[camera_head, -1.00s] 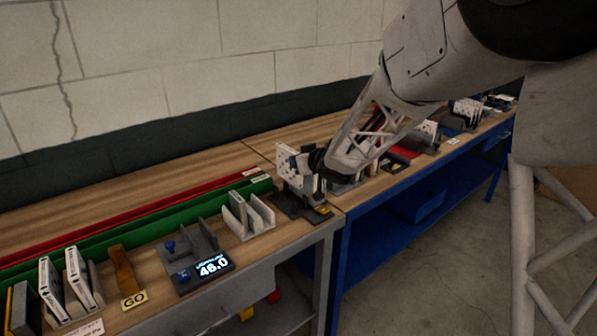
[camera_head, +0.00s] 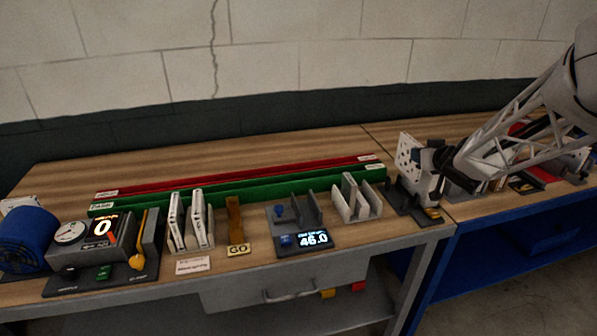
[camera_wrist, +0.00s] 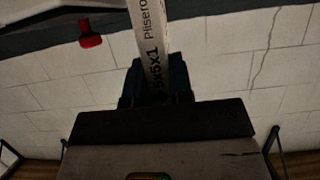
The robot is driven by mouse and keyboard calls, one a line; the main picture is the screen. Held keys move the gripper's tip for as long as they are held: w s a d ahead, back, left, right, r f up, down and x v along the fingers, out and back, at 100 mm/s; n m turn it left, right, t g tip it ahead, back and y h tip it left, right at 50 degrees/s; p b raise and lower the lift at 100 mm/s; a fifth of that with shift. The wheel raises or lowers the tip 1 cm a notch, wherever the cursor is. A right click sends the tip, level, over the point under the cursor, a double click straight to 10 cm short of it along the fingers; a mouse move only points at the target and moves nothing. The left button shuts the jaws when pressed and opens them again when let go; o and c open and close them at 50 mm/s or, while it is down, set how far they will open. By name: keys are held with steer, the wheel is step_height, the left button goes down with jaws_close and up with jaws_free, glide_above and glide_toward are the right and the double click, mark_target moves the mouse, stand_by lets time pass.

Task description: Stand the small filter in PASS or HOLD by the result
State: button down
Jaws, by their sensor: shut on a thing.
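My gripper (camera_head: 440,158) is at the right end of the near bench, beside a white plate with holes. In the wrist view my gripper (camera_wrist: 155,85) is shut on a slim white filter (camera_wrist: 153,35) printed "5x5x1". In the head view I cannot clearly separate this filter from the fixture and fingers. A long green channel (camera_head: 240,190) and a long red channel (camera_head: 240,178) run along the back of the bench. Their small labels are too small to read.
Two white filters (camera_head: 197,217) stand in a rack at the left, next to a brown GO block (camera_head: 235,220). A pale slotted stand (camera_head: 357,203) is right of the gauge. Wood behind the channels is clear.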

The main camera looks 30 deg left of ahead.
steer(key=shift+w+a+r, duration=0.1)
steer(key=w+a+r+n+g+y, duration=0.1)
steer(key=w+a+r+n+g, duration=0.1)
steer(key=a, duration=0.5)
steer(key=w+a+r+n+g+y, duration=0.1)
steer(key=a+n+g, duration=0.3)
steer(key=a, duration=0.4)
steer(key=w+a+r+n+g+y, duration=0.1)
steer(key=w+a+r+n+g, duration=0.2)
steer(key=a, duration=0.4)
steer(key=shift+a+r+g+y, duration=0.2)
steer(key=shift+r+g+y, duration=0.1)
steer(key=shift+r+y, duration=0.1)
steer(key=shift+f, duration=2.5)
steer(key=shift+f, duration=2.5)
steer(key=shift+f, duration=0.6)
